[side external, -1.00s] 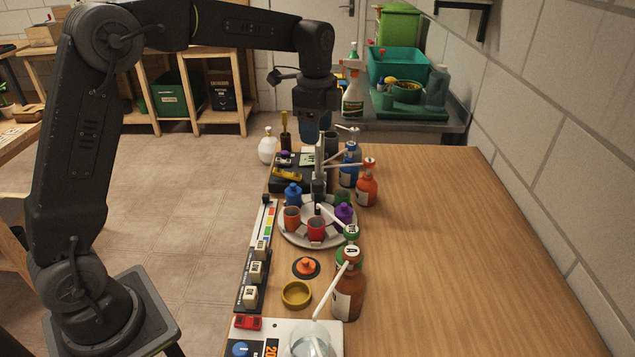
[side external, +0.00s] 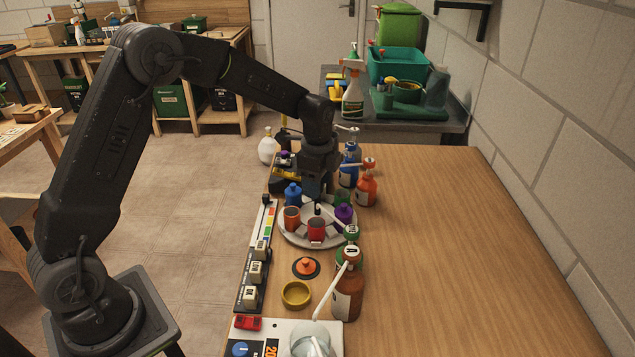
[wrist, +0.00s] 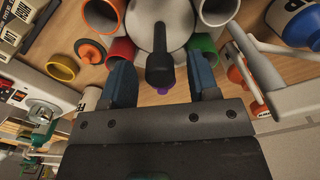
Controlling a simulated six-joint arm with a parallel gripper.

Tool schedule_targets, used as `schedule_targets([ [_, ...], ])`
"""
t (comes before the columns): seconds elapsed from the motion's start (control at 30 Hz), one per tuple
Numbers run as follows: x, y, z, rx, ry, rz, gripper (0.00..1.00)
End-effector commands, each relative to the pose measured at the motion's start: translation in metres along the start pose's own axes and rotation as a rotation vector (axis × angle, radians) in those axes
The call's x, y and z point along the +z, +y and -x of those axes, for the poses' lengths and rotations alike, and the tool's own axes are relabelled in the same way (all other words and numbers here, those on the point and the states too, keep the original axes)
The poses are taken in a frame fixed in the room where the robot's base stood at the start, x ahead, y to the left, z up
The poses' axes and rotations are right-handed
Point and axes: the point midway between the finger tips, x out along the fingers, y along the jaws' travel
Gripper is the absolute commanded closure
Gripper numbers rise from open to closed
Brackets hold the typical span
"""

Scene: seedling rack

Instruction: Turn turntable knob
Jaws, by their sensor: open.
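The turntable (side external: 290,234) is a round white plate on the bench, with coloured pots around its rim. Its knob (side external: 318,209) is a dark upright post at the centre. In the wrist view the black knob (wrist: 160,66) stands between and just ahead of my two blue fingertips. My gripper (wrist: 163,85) is open, with a finger on each side of the knob and gaps showing. In the side view my gripper (side external: 316,192) is low over the turntable's far part, and its fingertips are partly hidden behind the pots.
An orange pot (side external: 292,218), a red pot (side external: 316,230) and a purple pot (side external: 344,213) sit on the turntable close to my gripper. Pump bottles, including an orange one (side external: 367,186), line its right side. The bench's right half (side external: 450,260) is clear.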

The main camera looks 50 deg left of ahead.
Motion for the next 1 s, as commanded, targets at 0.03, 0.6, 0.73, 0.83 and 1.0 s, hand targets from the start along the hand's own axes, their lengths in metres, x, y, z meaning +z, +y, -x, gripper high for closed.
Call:
schedule_targets([
  [0.03, 0.0001, 0.0001, -0.0023, 0.001, 0.0, 0.0, 0.45],
  [0.6, 0.0, -0.0001, -0.003, -0.001, 0.0, 0.0, 0.72],
  [0.73, -0.0001, -0.0002, -0.003, -0.001, 0.0, 0.0, 0.84],
  [0.83, -0.0001, -0.0003, -0.0029, -0.002, 0.0, 0.0, 0.94],
  [1.0, -0.0001, -0.0004, -0.0027, -0.002, 0.001, 0.007, 0.94],
])
